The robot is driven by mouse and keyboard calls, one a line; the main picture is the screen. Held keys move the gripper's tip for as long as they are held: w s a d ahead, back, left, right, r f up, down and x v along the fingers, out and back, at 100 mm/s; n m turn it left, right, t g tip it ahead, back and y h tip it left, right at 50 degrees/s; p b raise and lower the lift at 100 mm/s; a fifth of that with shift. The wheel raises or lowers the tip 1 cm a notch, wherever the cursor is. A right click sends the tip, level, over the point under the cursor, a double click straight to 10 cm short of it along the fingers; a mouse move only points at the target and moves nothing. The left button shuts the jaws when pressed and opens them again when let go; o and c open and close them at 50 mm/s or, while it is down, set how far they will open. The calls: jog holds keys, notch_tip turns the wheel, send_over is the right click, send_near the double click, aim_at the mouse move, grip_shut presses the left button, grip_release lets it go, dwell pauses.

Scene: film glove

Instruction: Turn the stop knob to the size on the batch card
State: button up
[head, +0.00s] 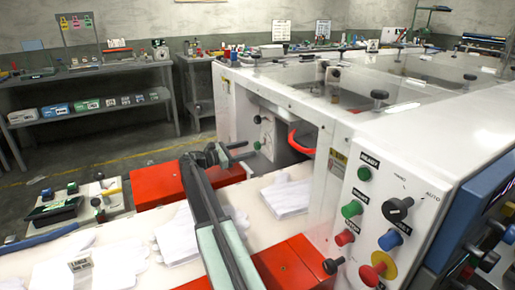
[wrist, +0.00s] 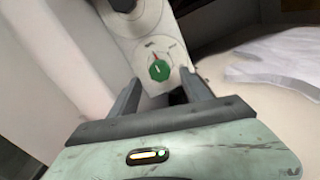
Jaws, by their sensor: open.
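A green knob (wrist: 159,70) with a red pointer mark sits on a pale plate in the wrist view. The mark points up and slightly left in that picture; the labels around it are too small to read. The green knob (head: 257,145) also shows inside the machine's opening in the head view, below a black knob (head: 257,119). My gripper (head: 246,151) is open at the opening. In the wrist view its fingers (wrist: 160,80) stand either side of the green knob's line, apparently empty; contact cannot be told. A small card reading "LARGE" (head: 80,264) stands on gloves.
White gloves (head: 285,197) lie on the pale belt under my arm. Red blocks (head: 157,185) flank the belt. A red curved handle (head: 301,140) hangs right of the opening. The white control panel (head: 385,215) carries several buttons and knobs.

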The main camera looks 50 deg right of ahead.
aim_at(255, 146)
jog(key=x, duration=0.5)
jog(key=shift+s+d, duration=0.1)
jog(key=shift+d, duration=0.2)
grip_shut()
jog(key=shift+m, duration=0.3)
jog(key=m, duration=1)
jog(key=shift+m, duration=0.4)
jog(key=m, duration=0.5)
jog(key=shift+r, duration=0.1)
jog(key=m, duration=0.6)
